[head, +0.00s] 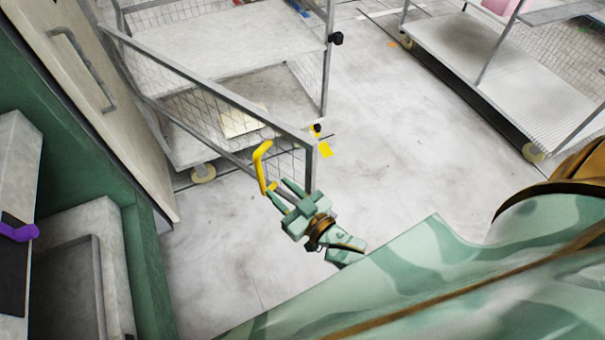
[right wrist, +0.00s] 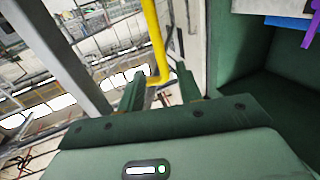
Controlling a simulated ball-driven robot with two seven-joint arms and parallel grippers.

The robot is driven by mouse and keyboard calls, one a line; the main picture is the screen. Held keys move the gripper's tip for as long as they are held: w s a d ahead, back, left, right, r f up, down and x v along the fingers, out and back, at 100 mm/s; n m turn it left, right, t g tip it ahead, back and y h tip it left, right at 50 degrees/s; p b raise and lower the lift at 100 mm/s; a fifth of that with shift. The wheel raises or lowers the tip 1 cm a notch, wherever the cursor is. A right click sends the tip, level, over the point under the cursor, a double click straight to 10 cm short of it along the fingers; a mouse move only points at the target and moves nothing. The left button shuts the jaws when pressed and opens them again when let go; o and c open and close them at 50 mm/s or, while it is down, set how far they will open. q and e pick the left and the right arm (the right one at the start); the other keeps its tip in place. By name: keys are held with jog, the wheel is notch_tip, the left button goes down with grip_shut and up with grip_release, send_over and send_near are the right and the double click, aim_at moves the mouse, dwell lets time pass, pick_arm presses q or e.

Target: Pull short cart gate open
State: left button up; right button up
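The short cart gate (head: 225,98) is a grey-framed wire mesh panel on the cart (head: 205,50) in the head view. It slants out from the cart's left side, and its free end stands apart from the cart's right post. A yellow handle (head: 260,165) sits near that free end. My right gripper (head: 279,189) is at the handle's lower end with its fingers apart. In the right wrist view the yellow handle (right wrist: 155,38) comes down between the open fingers (right wrist: 160,88); contact cannot be told. My left gripper is not in view.
A second cart (head: 470,65) stands at the upper right. A beige door panel (head: 85,95) and green-and-grey machinery (head: 95,240) with a purple handle (head: 18,232) line the left. Grey floor (head: 215,265) is clear around the gate's free end.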

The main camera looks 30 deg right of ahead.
jog(key=v, duration=0.7)
jog(key=shift+s, duration=0.2)
